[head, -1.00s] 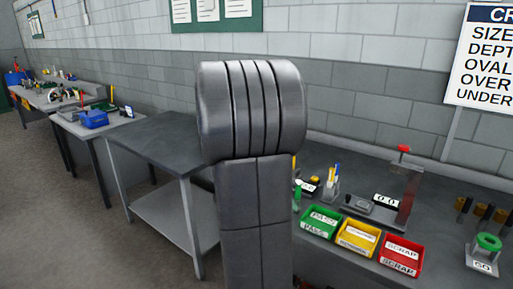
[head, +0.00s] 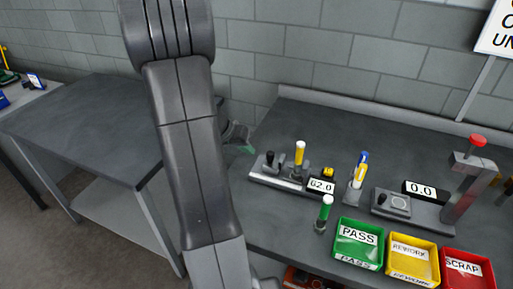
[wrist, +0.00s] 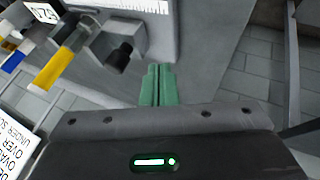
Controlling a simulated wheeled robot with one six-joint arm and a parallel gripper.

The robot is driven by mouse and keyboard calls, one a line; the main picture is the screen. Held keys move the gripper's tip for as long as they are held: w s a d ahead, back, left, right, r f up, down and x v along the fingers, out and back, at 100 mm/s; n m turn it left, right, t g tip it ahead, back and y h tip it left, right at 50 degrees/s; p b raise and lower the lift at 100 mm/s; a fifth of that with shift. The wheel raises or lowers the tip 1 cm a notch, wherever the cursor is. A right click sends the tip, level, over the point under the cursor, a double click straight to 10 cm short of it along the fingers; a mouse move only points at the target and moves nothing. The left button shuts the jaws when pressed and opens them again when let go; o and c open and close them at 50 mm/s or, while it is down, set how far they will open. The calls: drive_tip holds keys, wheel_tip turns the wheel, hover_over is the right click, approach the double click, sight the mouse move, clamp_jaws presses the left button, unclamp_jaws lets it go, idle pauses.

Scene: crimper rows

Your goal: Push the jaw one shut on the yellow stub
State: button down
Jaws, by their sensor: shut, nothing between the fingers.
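A grey gauge fixture (head: 285,181) stands on the bench with a small display. The yellow stub (head: 299,155) stands upright in it with a pale top; it also shows at the left of the wrist view (wrist: 58,69). A jaw with a black post (head: 269,160) is on the stub's left, with a gap between them; this post also shows in the wrist view (wrist: 119,55). My gripper (head: 246,149) is left of the black post, partly hidden by my arm. In the wrist view its green fingers (wrist: 157,84) are together, empty, and apart from the post.
A green-topped plug (head: 325,212), a pen holder (head: 353,192) and a 0.0 gauge (head: 422,192) stand right of the fixture. Green (head: 358,259), yellow and red bins line the front edge. A separate table (head: 80,125) is at the left.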

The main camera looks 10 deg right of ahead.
sight(271, 155)
drive_tip(key=shift+s+d+r, duration=0.2)
drive_tip(key=shift+s+d, duration=0.2)
drive_tip(key=shift+d, duration=0.2)
drive_tip(key=shift+s+d+r, duration=0.15)
drive_tip(key=shift+s+d, duration=0.25)
drive_tip(key=shift+d, duration=0.2)
drive_tip(key=shift+s+d+f+p, duration=0.1)
drive_tip(key=shift+d+f+p, duration=0.05)
drive_tip(key=shift+d+p, duration=0.2)
drive_tip(key=shift+s+d+f+b, duration=0.25)
drive_tip(key=shift+d+b, duration=0.25)
drive_tip(key=shift+b, duration=0.25)
drive_tip(key=shift+s+d+r+b, duration=0.2)
drive_tip(key=shift+s+d+b, duration=0.65)
drive_tip(key=shift+d, duration=0.2)
drive_tip(key=shift+w, duration=0.1)
